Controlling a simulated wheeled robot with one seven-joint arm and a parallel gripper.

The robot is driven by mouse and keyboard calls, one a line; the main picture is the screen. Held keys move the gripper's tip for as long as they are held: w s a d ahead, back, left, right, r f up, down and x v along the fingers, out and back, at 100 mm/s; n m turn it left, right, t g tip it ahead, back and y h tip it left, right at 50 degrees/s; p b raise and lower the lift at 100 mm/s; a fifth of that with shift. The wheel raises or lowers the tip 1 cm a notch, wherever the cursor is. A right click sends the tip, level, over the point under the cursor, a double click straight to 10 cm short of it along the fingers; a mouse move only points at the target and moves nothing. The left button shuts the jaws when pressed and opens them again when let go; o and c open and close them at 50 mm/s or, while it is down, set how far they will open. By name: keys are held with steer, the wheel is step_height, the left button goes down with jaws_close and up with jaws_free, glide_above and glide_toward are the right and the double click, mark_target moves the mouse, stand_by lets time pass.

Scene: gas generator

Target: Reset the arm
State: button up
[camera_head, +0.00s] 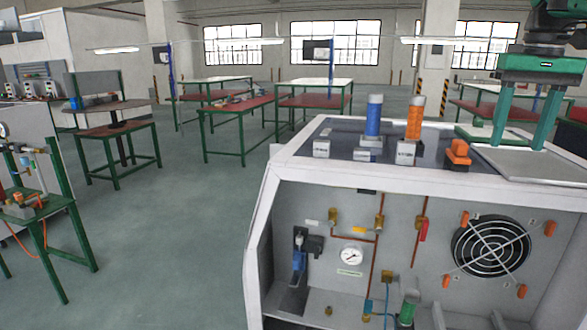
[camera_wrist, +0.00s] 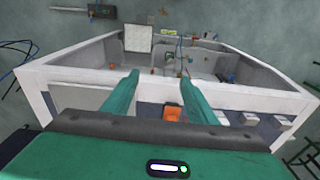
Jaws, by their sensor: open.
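My green gripper (camera_head: 519,147) is at the upper right of the head view, pointing down above the right part of the gas generator cabinet's top. Its two fingers are spread wide, with nothing between the tips. In the wrist view the open fingers (camera_wrist: 159,76) reach over the white cabinet frame. The cabinet (camera_head: 345,180) is white with a dark top panel. An orange clip-like part (camera_head: 458,152) sits on the top, left of my gripper; an orange part also shows below the fingertips in the wrist view (camera_wrist: 172,114).
A blue cylinder (camera_head: 374,115) and an orange cylinder (camera_head: 415,118) stand on the cabinet top. The open front holds a gauge (camera_head: 351,256), copper pipes and a fan (camera_head: 490,246). Green-legged tables (camera_head: 240,108) stand behind. The floor (camera_head: 175,225) at left centre is clear.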

steer(key=s+a+f+m, duration=0.2)
steer(key=s+a+f, duration=0.1)
steer(key=s+f, duration=2.3)
step_height(320, 180, down, 4)
steer(key=shift+a+f+m+g, duration=0.15)
steer(key=shift+a+m+g, duration=0.05)
steer(key=shift+m+g, duration=0.2)
steer(key=shift+w+f, duration=0.2)
steer(key=shift+w, duration=0.35)
